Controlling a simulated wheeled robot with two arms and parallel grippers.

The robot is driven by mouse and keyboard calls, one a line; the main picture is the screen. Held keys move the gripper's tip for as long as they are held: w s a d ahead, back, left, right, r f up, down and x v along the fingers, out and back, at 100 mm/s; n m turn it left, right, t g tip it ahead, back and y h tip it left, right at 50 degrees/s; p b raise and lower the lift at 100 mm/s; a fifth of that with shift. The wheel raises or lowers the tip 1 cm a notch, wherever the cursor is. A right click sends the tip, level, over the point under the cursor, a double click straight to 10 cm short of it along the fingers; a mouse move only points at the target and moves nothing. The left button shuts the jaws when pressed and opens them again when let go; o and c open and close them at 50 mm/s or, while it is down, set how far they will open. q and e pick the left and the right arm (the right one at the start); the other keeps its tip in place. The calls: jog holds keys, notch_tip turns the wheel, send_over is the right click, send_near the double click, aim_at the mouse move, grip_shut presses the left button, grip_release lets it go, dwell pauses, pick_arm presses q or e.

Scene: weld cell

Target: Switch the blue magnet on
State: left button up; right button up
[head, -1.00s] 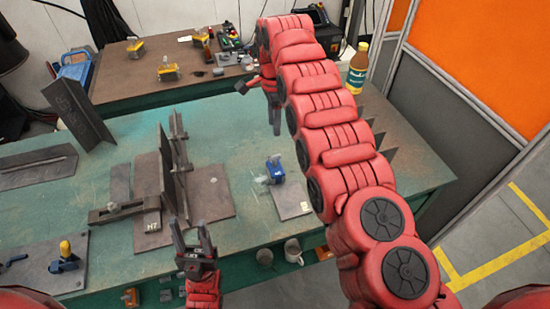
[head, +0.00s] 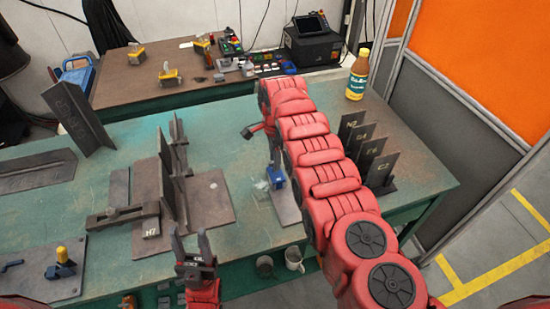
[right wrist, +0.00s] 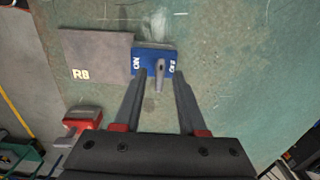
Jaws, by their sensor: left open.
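The blue magnet (head: 277,180) sits at the edge of a grey plate on the green table, partly hidden by my right arm in the head view. In the right wrist view the blue magnet (right wrist: 145,57) shows ON at its left and OFF at its right, with a grey lever (right wrist: 159,76) between them. My right gripper (right wrist: 158,84) is open, its fingers either side of the lever with gaps; I cannot tell its exact height. My left gripper (head: 190,244) is open and empty near the front table edge, left of the magnet.
Steel plates with an upright fixture (head: 170,175) stand left of the magnet. Several upright labelled plates (head: 375,160) and a bottle (head: 357,76) are at the right. The plate marked R8 (right wrist: 95,55) lies beside the magnet. Mugs (head: 293,256) are below the front edge.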

grip_shut()
